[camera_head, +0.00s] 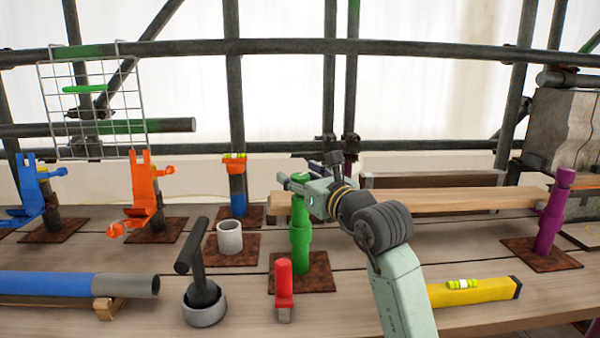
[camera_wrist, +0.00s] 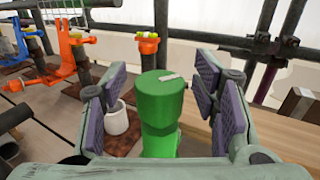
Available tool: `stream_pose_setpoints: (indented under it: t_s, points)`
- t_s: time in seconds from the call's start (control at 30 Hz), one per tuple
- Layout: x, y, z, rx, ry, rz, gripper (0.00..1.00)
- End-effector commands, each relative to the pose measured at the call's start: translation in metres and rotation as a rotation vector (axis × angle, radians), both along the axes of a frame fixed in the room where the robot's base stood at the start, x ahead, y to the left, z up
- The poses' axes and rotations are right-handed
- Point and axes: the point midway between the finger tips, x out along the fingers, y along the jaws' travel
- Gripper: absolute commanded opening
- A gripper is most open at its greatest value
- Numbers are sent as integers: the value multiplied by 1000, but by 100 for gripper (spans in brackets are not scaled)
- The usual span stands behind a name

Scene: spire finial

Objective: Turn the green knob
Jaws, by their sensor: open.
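The green knob (camera_wrist: 160,92) is the round top of a green post (camera_head: 300,236), which stands upright on a rusty brown plate. A small pale mark lies on its top face. My gripper (camera_head: 300,184) is at the top of the post in the head view. In the wrist view my gripper (camera_wrist: 163,95) is open, with a dark pad on each side of the knob. Gaps show between the pads and the knob, and neither pad visibly touches it. The lower post is hidden by my gripper in the wrist view.
A red-handled block (camera_head: 284,285) stands just in front of the post. A white cup (camera_head: 230,237) and a black-handled tool (camera_head: 203,285) are to the left. A wooden beam (camera_head: 450,200) lies behind, and a yellow level (camera_head: 474,291) lies to the right.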

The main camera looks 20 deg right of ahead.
Motion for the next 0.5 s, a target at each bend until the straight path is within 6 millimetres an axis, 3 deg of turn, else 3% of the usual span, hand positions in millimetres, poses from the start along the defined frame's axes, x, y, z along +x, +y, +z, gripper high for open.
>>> stream_pose_setpoints:
  t_s: [0.3,0.5]
  points:
    - [2,1,0,0,0,1,54]
    - [2,1,0,0,0,1,40]
